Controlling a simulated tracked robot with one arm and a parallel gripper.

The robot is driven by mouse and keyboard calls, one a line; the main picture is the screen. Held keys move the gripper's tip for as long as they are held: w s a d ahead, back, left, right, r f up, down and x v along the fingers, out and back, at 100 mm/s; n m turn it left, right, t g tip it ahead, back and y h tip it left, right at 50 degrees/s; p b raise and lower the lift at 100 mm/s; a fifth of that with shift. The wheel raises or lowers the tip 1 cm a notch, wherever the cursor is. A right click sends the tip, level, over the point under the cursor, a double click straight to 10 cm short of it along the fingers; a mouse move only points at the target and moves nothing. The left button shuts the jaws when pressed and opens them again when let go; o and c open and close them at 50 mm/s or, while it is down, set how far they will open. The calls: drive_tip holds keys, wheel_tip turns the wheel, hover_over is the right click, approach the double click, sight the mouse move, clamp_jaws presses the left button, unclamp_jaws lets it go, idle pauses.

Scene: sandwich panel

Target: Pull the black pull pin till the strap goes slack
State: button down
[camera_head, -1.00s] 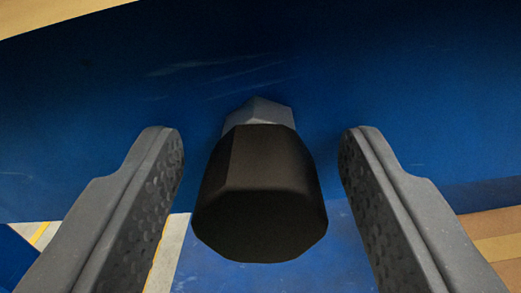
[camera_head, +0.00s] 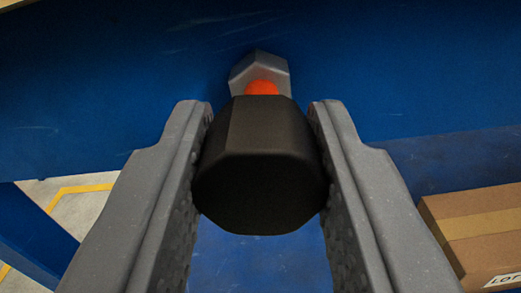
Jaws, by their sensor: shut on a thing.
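The black pull pin (camera_head: 260,165) is a faceted black knob in the middle of the view. My gripper (camera_head: 260,125) is shut on it, with one grey finger against each side. Behind the knob, an orange-red part of the shaft (camera_head: 262,88) shows between it and a grey hex collar (camera_head: 258,68). The collar is fixed to a blue panel (camera_head: 120,90). The strap is not in view.
A cardboard box (camera_head: 480,235) with a tape band and a partly visible label stands at the lower right. A blue beam (camera_head: 35,235) and a floor with a yellow line (camera_head: 85,188) show at the lower left.

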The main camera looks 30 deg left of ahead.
drive_tip(key=shift+s, duration=0.1)
drive_tip(key=c, duration=1.1)
unclamp_jaws()
drive_tip(key=p+v, duration=0.2)
drive_tip(key=v, duration=1.2)
